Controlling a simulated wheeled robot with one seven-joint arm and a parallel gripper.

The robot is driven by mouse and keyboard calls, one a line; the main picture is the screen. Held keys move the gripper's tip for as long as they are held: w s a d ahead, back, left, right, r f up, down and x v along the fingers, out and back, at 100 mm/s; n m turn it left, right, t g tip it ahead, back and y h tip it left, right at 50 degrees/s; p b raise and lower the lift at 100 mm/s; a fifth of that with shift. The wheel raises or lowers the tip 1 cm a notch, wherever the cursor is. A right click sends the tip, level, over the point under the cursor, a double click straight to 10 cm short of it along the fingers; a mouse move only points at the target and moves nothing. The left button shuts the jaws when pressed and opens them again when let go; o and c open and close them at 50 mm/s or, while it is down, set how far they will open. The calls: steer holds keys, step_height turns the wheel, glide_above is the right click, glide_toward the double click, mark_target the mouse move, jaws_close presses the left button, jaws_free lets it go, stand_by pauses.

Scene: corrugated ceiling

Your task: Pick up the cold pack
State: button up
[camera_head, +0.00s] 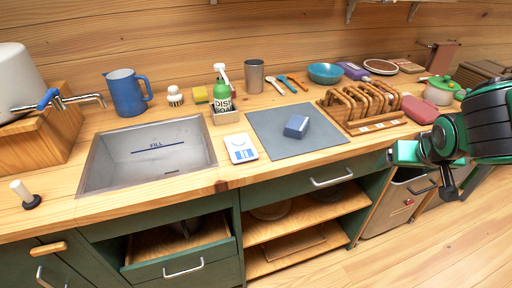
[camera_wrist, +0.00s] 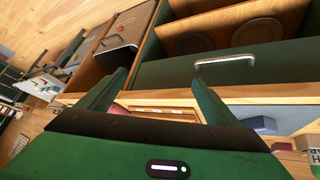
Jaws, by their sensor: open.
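A blue block-shaped item (camera_head: 297,126) lies on a grey mat (camera_head: 270,141) on the counter. It also shows in the wrist view (camera_wrist: 262,124), at the right. A flat white and blue packet (camera_head: 241,148) lies left of the mat, by the counter's front edge. I cannot tell for sure which of the two is the cold pack. My gripper (camera_head: 399,152) is at the right, in front of the counter and well apart from both. In the wrist view its two green fingers (camera_wrist: 156,88) are spread with nothing between them.
A sink (camera_head: 150,152) lies left of the packet. A soap bottle (camera_head: 222,92), a metal cup (camera_head: 255,76) and a wooden rack (camera_head: 360,106) stand around the mat. Below are an open drawer (camera_head: 180,250) and open shelves (camera_head: 300,220).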

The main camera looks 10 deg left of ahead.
steer(key=w+a+n+t+y, duration=0.3)
steer(key=a, duration=1.2)
steer(key=n+y, duration=0.5)
steer(key=y, duration=0.2)
glide_toward(241, 141)
steer(key=x, duration=0.4)
steer(key=shift+r, duration=0.1)
steer(key=shift+x, duration=3)
steer(key=shift+s, duration=0.1)
steer(key=c, duration=1.2)
